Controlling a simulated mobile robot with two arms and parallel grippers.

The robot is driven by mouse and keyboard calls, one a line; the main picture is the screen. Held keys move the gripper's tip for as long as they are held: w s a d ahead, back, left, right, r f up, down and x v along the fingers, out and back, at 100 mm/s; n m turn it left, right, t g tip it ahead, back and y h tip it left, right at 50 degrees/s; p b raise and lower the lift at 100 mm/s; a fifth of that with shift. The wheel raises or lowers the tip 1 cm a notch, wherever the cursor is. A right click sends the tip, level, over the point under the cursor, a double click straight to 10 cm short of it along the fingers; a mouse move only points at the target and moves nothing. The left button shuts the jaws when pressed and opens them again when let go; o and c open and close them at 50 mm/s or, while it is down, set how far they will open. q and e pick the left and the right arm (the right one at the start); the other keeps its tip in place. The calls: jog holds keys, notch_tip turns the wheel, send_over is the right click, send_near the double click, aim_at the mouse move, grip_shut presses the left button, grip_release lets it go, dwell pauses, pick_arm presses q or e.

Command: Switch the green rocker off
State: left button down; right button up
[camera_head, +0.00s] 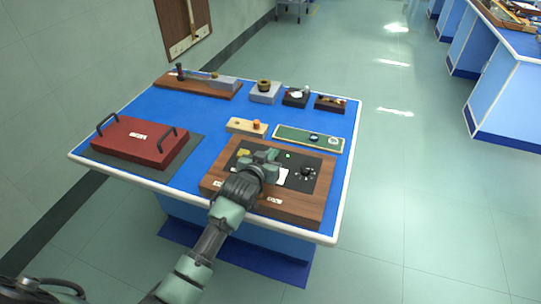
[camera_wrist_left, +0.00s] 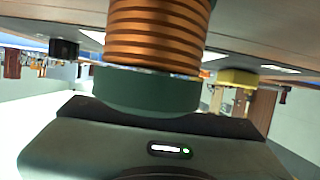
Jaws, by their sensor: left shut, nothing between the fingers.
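A wooden box with a black control panel (camera_head: 318,160) is at the front right of the blue table. My left gripper (camera_head: 266,160) is shut and empty, low over the middle of this panel. A small pale green spot (camera_head: 288,156) shows just right of the gripper; I cannot tell what it is. I cannot make out the green rocker; the gripper and wrist cover part of the panel. A yellow piece (camera_head: 243,152) is left of the gripper and a black dial (camera_head: 307,172) is right of it. My right gripper is not in view.
A red case (camera_head: 138,142) with two handles lies on a dark mat at the left. A green board (camera_head: 296,138) and a small light wooden block (camera_head: 240,126) lie behind the panel. Several small devices line the table's back. The wrist view is filled by a copper ribbed part (camera_wrist_left: 155,35).

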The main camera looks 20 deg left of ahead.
pick_arm(q)
jog(key=shift+s+f+b, duration=0.15)
jog(key=shift+f+b, duration=0.4)
jog(key=shift+f, duration=0.2)
jog(key=shift+r+t, duration=0.3)
jog(key=shift+r, duration=0.1)
jog(key=shift+p, duration=0.3)
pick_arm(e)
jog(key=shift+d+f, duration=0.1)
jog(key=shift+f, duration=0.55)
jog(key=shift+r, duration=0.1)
pick_arm(q)
jog(key=shift+r+p, duration=0.8)
jog(key=shift+p, duration=0.15)
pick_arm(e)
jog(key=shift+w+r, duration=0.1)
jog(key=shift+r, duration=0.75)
